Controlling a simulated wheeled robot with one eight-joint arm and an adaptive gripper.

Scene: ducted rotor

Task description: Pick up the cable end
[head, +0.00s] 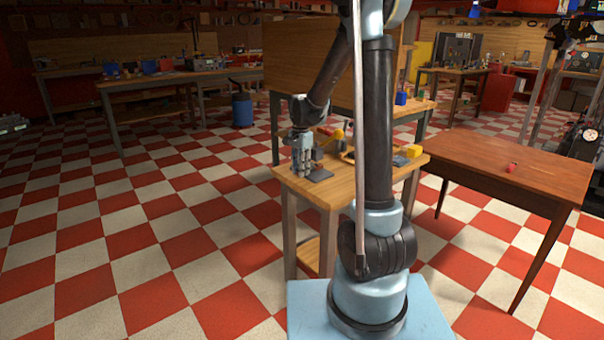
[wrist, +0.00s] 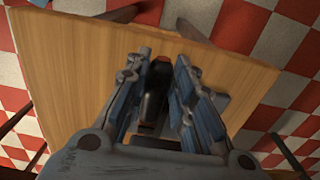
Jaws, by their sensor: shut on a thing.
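My gripper (head: 303,170) points down over the left part of the light wooden workbench (head: 345,193) in the head view. In the wrist view my gripper (wrist: 160,62) has its two blue-grey fingers close on either side of a dark, elongated piece (wrist: 154,98), which I take for the cable end. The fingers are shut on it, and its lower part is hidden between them. In the head view the piece is too small to make out, and I cannot tell whether it touches the bench.
A dark flat plate (head: 320,175) lies on the bench just right of my gripper. Yellow blocks (head: 414,151) and other small parts sit farther back and right. A reddish wooden table (head: 490,165) with a small red item (head: 512,168) stands at the right. Checkered floor is open at the left.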

